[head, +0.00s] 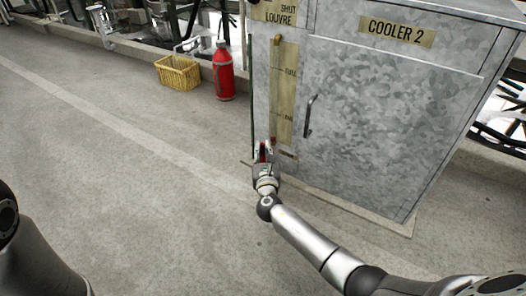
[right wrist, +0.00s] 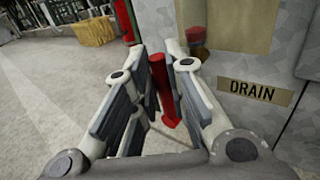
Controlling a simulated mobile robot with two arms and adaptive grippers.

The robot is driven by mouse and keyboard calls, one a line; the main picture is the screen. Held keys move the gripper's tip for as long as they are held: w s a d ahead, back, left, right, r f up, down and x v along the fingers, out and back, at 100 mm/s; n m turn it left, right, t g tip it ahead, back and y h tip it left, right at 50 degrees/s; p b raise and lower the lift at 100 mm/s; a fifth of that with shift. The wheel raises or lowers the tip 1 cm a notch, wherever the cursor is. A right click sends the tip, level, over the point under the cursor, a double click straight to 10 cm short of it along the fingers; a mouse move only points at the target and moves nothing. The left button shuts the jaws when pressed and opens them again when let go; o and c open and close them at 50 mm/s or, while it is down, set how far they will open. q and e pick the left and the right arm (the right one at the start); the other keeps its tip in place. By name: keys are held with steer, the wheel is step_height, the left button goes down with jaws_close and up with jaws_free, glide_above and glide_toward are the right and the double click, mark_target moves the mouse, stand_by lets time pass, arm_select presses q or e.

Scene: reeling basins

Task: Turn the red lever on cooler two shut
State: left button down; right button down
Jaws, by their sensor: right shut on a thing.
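Cooler two (head: 390,110) is a grey galvanized cabinet with a "COOLER 2" plate. The red lever (right wrist: 163,97) sits low by the cabinet's left front corner, beside a "DRAIN" label (right wrist: 253,92). In the right wrist view it stands between my fingers, tilted slightly. My right gripper (head: 263,154) is at this lever and shut on it; the fingers cover much of it in the head view. A small brass-like fitting with a reddish top (right wrist: 196,38) shows just behind the right finger. My left gripper is out of view.
A brass gauge strip (head: 284,90) and a dark door handle (head: 309,116) are on the cabinet front. A red cylinder (head: 223,74) and a yellow wicker basket (head: 178,73) stand on the floor behind. The concrete floor (head: 130,170) to the left is clear.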

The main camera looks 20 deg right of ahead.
steer(key=shift+s+d+f, duration=0.1)
steer(key=shift+s+d+f+m+t+h, duration=0.35)
steer(key=shift+s+m+t+h, duration=0.15)
steer(key=shift+m, duration=0.65)
steer(key=shift+s+d+f+m+t+h, duration=0.35)
steer(key=shift+m+t+h, duration=0.2)
steer(key=shift+m, duration=0.55)
steer(key=shift+s+d+f+m+t+h, duration=0.25)
steer(key=shift+s+d+m+t+h, duration=0.25)
steer(key=shift+m, duration=0.65)
steer(key=shift+a, duration=0.1)
steer(key=c, duration=1.7)
jaws_free()
steer(key=shift+r, duration=0.1)
steer(key=shift+r, duration=4.85)
